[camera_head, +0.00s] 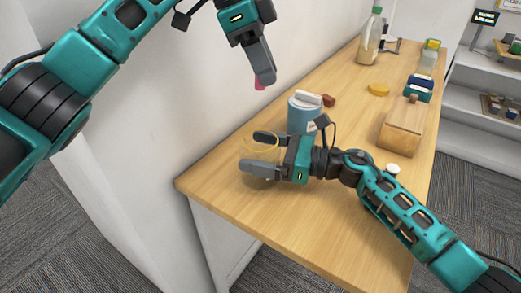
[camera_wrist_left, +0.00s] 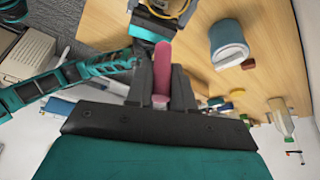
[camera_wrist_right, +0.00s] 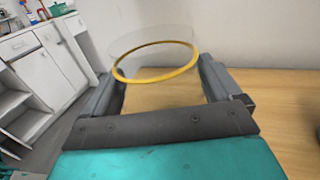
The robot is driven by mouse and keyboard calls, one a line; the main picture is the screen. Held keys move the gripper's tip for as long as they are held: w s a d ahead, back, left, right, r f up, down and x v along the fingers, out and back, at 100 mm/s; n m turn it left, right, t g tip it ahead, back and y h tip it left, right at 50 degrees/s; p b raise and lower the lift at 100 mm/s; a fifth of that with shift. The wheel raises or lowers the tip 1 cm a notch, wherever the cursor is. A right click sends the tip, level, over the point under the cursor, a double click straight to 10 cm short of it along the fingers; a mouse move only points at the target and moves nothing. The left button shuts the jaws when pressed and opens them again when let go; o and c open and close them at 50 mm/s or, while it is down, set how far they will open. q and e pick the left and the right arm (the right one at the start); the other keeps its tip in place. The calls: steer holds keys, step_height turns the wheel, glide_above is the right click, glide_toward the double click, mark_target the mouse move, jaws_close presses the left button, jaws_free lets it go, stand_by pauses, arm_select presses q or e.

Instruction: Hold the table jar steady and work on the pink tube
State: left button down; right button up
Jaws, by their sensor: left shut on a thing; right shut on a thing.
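The table jar is clear with a yellow rim (camera_head: 246,150) and stands near the left edge of the wooden table. My right gripper (camera_head: 258,153) is shut around it, one finger on each side; the right wrist view shows the clear wall and yellow rim (camera_wrist_right: 155,62) between the fingers. My left gripper (camera_head: 268,78) is raised above the table, near the wall, and is shut on the pink tube (camera_wrist_left: 162,72). In the head view only a small pink end (camera_head: 260,84) shows below the fingers. The tube is apart from the jar.
A blue-grey canister (camera_head: 302,117) with a white top stands just behind my right gripper. A small reddish-brown piece (camera_head: 328,101), a yellow disc (camera_head: 378,89), a wooden box (camera_head: 402,128) and a bottle (camera_head: 370,40) are farther along. The table's near end is clear.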

steer(key=shift+c, duration=0.6)
arm_select(q)
glide_toward(262, 131)
steer(key=shift+s+d+f, duration=1.75)
steer(key=shift+d+f, duration=0.3)
steer(key=shift+f, duration=0.6)
steer(key=shift+s+a+f, duration=0.1)
steer(key=shift+f, duration=0.75)
arm_select(e)
steer(key=shift+s+a+r, duration=0.15)
steer(key=shift+s, duration=0.05)
arm_select(q)
steer(key=c, duration=1.2)
jaws_free()
steer(key=shift+f, duration=0.1)
steer(key=shift+c, duration=0.2)
steer(key=shift+o, duration=1.2)
steer(key=shift+r, duration=0.25)
steer(key=shift+o, duration=0.4)
steer(key=r, duration=1.1)
steer(key=shift+d+r, duration=0.2)
steer(key=shift+r, duration=0.15)
arm_select(e)
steer(key=shift+w+f, duration=0.15)
steer(key=shift+f, duration=0.05)
